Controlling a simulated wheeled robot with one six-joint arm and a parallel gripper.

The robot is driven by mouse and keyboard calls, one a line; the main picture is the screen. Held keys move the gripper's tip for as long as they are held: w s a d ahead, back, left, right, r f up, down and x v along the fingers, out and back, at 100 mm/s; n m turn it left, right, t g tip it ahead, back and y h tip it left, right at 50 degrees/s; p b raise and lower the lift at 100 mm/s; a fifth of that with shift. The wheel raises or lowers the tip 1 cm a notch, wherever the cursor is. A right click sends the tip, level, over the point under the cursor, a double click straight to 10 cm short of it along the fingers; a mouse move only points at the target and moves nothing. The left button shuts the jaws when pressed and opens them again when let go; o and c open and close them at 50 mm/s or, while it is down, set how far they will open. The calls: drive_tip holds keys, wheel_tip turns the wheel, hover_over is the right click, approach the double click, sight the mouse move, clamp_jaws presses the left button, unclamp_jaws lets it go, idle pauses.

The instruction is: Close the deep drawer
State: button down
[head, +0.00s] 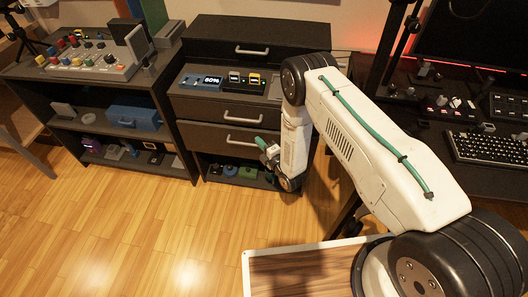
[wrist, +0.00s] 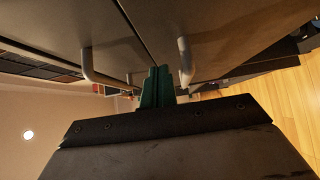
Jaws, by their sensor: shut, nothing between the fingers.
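The dark cabinet (head: 262,32) stands at the centre back of the head view. Below its open shelf are two drawer fronts, an upper one (head: 205,107) and a lower one (head: 205,133), each with a pale bar handle. I cannot tell for sure how far either sticks out. My gripper (head: 263,144) is at the right part of the lower front, close to it. In the wrist view its green fingers (wrist: 157,86) are together and empty, between the left handle (wrist: 91,68) and the right handle (wrist: 185,62). Contact with the front cannot be told.
A display and small devices (head: 235,80) sit on the cabinet's middle shelf. Small items (head: 246,171) sit on its bottom shelf. A shelf unit with a blue box (head: 134,117) stands left. A desk with a keyboard (head: 487,148) stands right. The wooden floor (head: 130,235) in front is clear.

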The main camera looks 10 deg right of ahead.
sight(261, 134)
drive_tip(key=shift+w+d, duration=0.2)
drive_tip(key=shift+w, duration=0.65)
drive_tip(key=shift+w+d, duration=0.15)
drive_tip(key=shift+w, duration=0.35)
drive_tip(key=shift+w+d, duration=0.15)
drive_tip(key=shift+w, duration=0.35)
drive_tip(key=shift+w+r, duration=0.1)
drive_tip(key=shift+w, duration=0.2)
drive_tip(key=shift+r, duration=0.1)
drive_tip(key=s+a+v, duration=0.1)
drive_tip(key=a+v, duration=0.1)
drive_tip(key=v, duration=1.1)
drive_tip(key=shift+s+a+f, duration=0.3)
drive_tip(key=shift+s, duration=0.15)
